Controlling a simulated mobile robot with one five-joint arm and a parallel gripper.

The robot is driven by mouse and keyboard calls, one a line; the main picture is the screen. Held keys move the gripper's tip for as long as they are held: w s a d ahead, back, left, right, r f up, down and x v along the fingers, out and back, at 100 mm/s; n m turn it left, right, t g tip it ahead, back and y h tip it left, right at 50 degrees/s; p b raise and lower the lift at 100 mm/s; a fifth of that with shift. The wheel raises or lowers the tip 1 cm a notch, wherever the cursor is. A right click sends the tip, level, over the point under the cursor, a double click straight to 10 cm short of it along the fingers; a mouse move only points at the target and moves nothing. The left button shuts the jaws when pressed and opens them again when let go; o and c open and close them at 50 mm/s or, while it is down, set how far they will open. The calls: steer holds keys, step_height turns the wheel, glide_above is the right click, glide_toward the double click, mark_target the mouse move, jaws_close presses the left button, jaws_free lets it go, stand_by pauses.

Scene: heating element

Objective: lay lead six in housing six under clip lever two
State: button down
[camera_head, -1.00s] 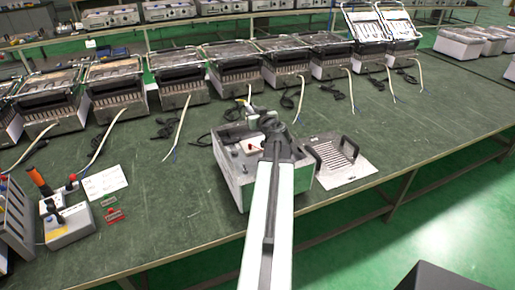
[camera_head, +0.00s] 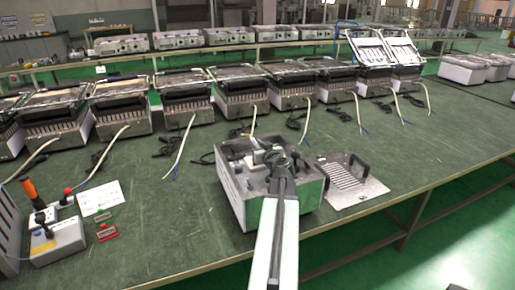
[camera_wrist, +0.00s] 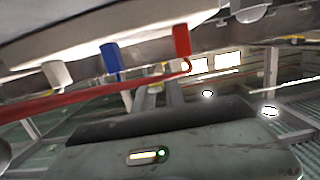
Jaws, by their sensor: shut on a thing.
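The open grey housing (camera_head: 238,190) stands on the near middle of the green bench, its top full of dark and light parts. My gripper (camera_head: 279,160) is at the end of my arm, over this housing. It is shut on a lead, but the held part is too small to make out. A short yellowish cable end (camera_head: 246,134) shows at the housing's back edge. In the wrist view, a red strand (camera_wrist: 75,100) runs across, close to the camera. A blue piece (camera_wrist: 112,60), a red piece (camera_wrist: 181,40) and white pieces hang above it. I cannot tell which part is clip lever two.
A row of similar units (camera_head: 185,97) with trailing cables stands behind. A slotted metal plate (camera_head: 345,187) with black handles lies right of the housing. A control box (camera_head: 58,240), a white paper (camera_head: 100,193) and small red and green pieces lie left. Bench between is clear.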

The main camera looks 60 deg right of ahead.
steer(key=shift+f+b, duration=0.6)
steer(key=shift+b, duration=0.1)
steer(key=c, duration=1.4)
jaws_free()
steer(key=shift+a, duration=0.1)
